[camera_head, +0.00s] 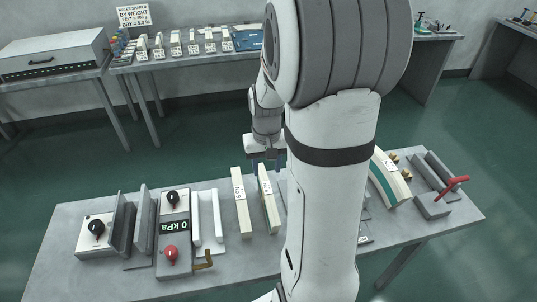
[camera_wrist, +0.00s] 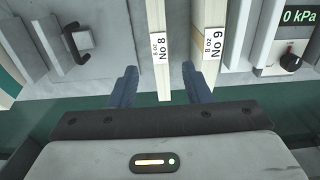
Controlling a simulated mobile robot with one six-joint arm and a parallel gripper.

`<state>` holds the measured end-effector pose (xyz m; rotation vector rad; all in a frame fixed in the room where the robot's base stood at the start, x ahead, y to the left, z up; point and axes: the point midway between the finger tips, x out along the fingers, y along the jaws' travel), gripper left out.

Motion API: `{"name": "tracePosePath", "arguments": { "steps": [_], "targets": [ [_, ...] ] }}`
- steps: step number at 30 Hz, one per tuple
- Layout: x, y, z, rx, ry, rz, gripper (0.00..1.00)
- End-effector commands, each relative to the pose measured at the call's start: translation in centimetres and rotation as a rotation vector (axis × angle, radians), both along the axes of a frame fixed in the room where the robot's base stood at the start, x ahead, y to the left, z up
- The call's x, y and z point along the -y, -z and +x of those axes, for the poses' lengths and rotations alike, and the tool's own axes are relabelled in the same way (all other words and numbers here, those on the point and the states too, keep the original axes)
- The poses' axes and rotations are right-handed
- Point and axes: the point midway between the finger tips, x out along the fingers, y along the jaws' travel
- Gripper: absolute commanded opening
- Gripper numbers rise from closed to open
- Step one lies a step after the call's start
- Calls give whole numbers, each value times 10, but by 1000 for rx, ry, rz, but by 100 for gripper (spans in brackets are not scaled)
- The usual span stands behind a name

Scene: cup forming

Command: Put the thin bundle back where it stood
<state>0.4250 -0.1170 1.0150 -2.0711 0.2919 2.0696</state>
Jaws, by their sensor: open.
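Two long cream bundles stand on edge, side by side and apart, on the near grey table. The No 8 bundle (camera_wrist: 157,25) looks slightly narrower in the wrist view; it is the right one in the head view (camera_head: 268,198), with a greenish side. The No 9 bundle (camera_wrist: 208,18) is the left one in the head view (camera_head: 241,205). My gripper (camera_head: 265,166) is open at the far end of the No 8 bundle. In the wrist view its fingers (camera_wrist: 160,88) are on either side of that bundle, with gaps. The right finger is near the No 9 bundle's end.
A vacuum gauge box (camera_head: 173,235) and pale upright bars (camera_head: 207,216) stand left of the bundles. A grey plate with a handle (camera_wrist: 75,42) lies on the other side. A curved bundle (camera_head: 389,180) and a red-handled clamp (camera_head: 447,190) are right. My arm hides the table's middle.

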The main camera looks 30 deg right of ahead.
Motion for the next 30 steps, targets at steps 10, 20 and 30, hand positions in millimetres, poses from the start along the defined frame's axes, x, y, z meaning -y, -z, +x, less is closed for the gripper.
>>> {"name": "tracePosePath", "arguments": {
  "steps": [10, 20, 30],
  "targets": [
    [-2, -46, -1, 5, -3, -1, 44],
    [-69, -94, -54, 133, -136, -33, 44],
    [-115, -110, -119, 264, -266, -42, 44]
  ]
}}
